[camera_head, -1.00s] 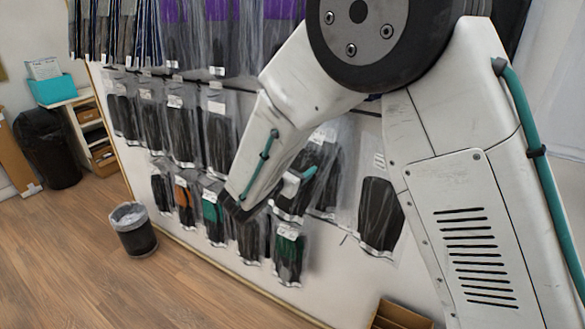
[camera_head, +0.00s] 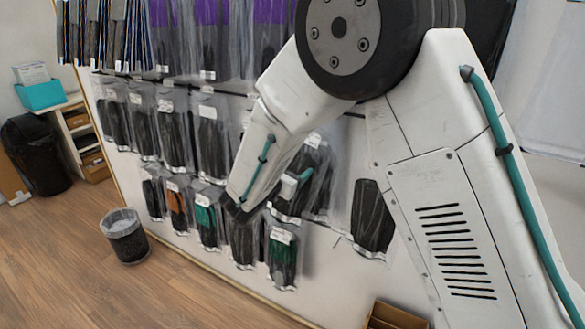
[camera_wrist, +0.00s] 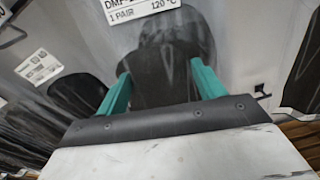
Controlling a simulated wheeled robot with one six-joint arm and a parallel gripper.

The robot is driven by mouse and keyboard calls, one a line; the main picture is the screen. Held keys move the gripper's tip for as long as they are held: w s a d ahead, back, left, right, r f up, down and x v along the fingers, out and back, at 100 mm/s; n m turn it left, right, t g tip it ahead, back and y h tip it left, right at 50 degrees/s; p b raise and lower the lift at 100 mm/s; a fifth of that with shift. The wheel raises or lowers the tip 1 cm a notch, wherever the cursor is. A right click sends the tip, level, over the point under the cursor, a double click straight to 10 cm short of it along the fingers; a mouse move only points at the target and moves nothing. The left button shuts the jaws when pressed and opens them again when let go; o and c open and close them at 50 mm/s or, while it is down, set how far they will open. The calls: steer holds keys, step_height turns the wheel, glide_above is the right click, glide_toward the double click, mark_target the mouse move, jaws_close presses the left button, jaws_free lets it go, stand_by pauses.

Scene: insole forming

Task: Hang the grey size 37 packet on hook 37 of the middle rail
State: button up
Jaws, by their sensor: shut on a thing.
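My gripper (camera_wrist: 160,88) shows in the wrist view as two teal fingers, shut on a clear packet with a dark grey insole shape (camera_wrist: 165,60). Its white label reads "1 PAIR 120 °C"; the size is cut off. In the head view my forearm partly hides the gripper, and a teal finger (camera_head: 305,175) shows beside the packets right of it. The middle rail (camera_head: 355,114) is a dark strip on the white wall panel, with dark packets (camera_head: 209,130) hanging along its left part. I cannot read any hook numbers.
A lower row holds packets with orange, teal (camera_head: 206,220) and green (camera_head: 282,255) contents. A dark packet (camera_head: 372,215) hangs apart at the right. Purple-topped packets (camera_head: 215,35) hang above. A waste bin (camera_head: 125,237) stands on the floor at left; a cardboard box (camera_head: 396,316) is at lower right.

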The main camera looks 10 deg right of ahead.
steer(key=o, duration=1.4)
steer(key=shift+c, duration=0.2)
